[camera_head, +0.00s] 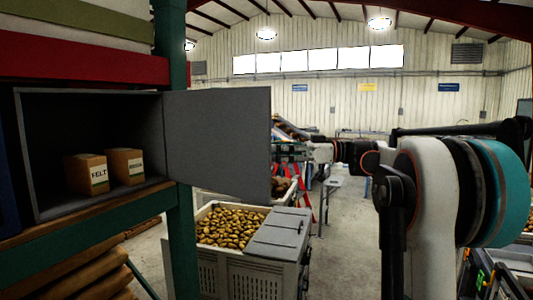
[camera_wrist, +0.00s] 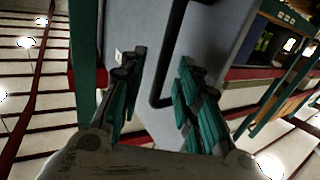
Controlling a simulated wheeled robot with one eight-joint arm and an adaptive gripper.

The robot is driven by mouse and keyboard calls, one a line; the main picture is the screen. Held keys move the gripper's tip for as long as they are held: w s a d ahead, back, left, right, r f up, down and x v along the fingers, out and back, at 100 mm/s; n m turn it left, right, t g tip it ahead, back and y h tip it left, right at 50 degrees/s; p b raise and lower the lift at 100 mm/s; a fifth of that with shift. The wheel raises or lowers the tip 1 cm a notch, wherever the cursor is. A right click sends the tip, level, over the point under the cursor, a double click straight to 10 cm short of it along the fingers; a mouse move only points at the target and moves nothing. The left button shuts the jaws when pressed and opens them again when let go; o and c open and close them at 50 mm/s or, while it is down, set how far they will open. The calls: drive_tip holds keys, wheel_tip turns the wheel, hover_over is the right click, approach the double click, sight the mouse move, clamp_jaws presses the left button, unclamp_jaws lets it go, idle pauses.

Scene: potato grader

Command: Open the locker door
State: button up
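The grey locker (camera_head: 90,91) stands on the shelf at left with its front open. Its door (camera_head: 219,140) is swung far out to the right and hangs on the side by the green post. In the wrist view the grey door (camera_wrist: 212,38) fills the middle, with a black bar handle (camera_wrist: 169,50) on it. My gripper (camera_wrist: 156,68) has its teal fingers apart, one on each side of the handle. I cannot tell whether a finger touches it. In the head view my gripper is hidden behind the door, and my arm reaches there from the right.
Two labelled cardboard boxes, one marked FELT (camera_head: 86,174) and another (camera_head: 125,166), sit inside the locker. A green post (camera_head: 181,225) stands at the hinge side. Below the door is a grey crate (camera_head: 249,275) of potatoes. Floor is clear right of it.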

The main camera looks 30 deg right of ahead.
drive_tip(key=v, duration=0.8)
drive_tip(key=shift+d, duration=0.35)
drive_tip(key=shift+s, duration=0.1)
